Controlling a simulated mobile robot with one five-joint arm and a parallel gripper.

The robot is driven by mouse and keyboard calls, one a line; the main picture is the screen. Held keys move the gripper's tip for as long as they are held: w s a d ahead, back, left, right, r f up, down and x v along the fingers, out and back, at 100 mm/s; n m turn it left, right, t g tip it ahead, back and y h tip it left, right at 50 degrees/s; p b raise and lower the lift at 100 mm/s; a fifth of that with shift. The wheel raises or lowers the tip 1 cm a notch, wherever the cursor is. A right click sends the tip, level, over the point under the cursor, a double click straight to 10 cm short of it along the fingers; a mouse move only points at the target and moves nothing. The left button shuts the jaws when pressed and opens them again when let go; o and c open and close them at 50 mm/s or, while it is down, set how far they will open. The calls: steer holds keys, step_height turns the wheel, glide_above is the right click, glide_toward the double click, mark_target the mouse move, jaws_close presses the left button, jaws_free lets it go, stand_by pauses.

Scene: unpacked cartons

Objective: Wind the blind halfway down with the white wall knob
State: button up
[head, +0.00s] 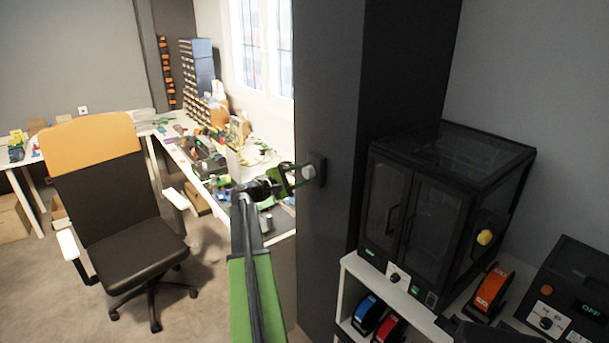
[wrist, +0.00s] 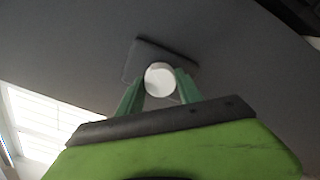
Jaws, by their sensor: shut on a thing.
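The white wall knob (head: 309,172) sits on a dark plate (head: 321,168) on the side of a grey pillar in the head view. My gripper (head: 299,172) reaches it from the left, with its green fingers at the knob. In the wrist view the round white knob (wrist: 160,79) lies between the two green fingertips of my gripper (wrist: 160,88), in front of its grey plate (wrist: 133,62). The fingers are shut on the knob. The window (head: 265,45) stands at the back in the head view; I cannot make out the blind on it.
The grey pillar (head: 335,90) stands close on the right of my gripper. A black cabinet (head: 440,215) stands on a white shelf to its right. A cluttered workbench (head: 285,222) lies behind my arm. An office chair (head: 125,215) stands at left on open floor.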

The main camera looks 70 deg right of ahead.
steer(key=m, duration=0.7)
steer(key=shift+s+a+f, duration=0.15)
steer(key=shift+f, duration=0.05)
steer(key=m, duration=0.7)
steer(key=shift+m, duration=0.3)
steer(key=m, duration=0.3)
steer(key=shift+m, duration=0.3)
steer(key=m, duration=0.3)
steer(key=shift+m, duration=0.4)
steer(key=m, duration=0.3)
steer(key=shift+m, duration=2.1)
